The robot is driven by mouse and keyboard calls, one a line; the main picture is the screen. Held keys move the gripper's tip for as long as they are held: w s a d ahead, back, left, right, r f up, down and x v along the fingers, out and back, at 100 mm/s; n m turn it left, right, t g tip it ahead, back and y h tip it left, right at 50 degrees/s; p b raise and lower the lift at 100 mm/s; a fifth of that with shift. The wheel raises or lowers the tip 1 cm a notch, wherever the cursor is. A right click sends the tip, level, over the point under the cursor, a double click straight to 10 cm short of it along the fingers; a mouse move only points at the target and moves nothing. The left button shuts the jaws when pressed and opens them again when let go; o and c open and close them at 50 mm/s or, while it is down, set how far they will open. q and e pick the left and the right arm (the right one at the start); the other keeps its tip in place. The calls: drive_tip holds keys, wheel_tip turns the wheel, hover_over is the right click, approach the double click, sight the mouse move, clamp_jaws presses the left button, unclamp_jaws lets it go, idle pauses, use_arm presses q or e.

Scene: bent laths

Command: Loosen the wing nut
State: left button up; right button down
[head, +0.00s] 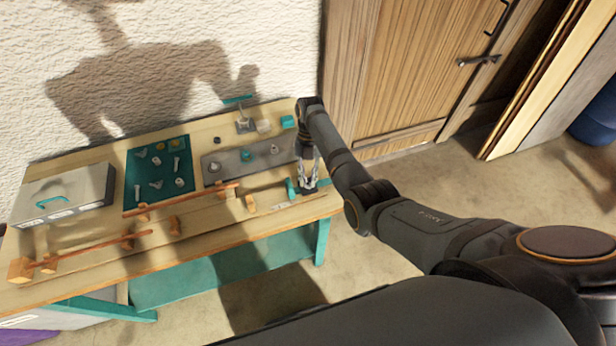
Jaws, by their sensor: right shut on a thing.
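My right gripper (308,184) points down at the right end of the workbench (225,235). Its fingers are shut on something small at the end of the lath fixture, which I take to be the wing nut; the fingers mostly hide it. A teal part (291,188) stands just left of the fingertips. A bent wooden lath (195,198) runs left from there along the bench, with small wooden blocks beside it. A second lath (95,252) lies nearer the front left. My left gripper is out of view.
A teal mat (130,170) with several small metal parts lies mid-bench. A grey plate (225,168) with several small parts lies right of it. A metal box (65,195) with a teal handle stands at the left. A wooden door (400,70) is behind, right.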

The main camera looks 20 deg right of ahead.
drive_tip(key=c, duration=1.3)
unclamp_jaws()
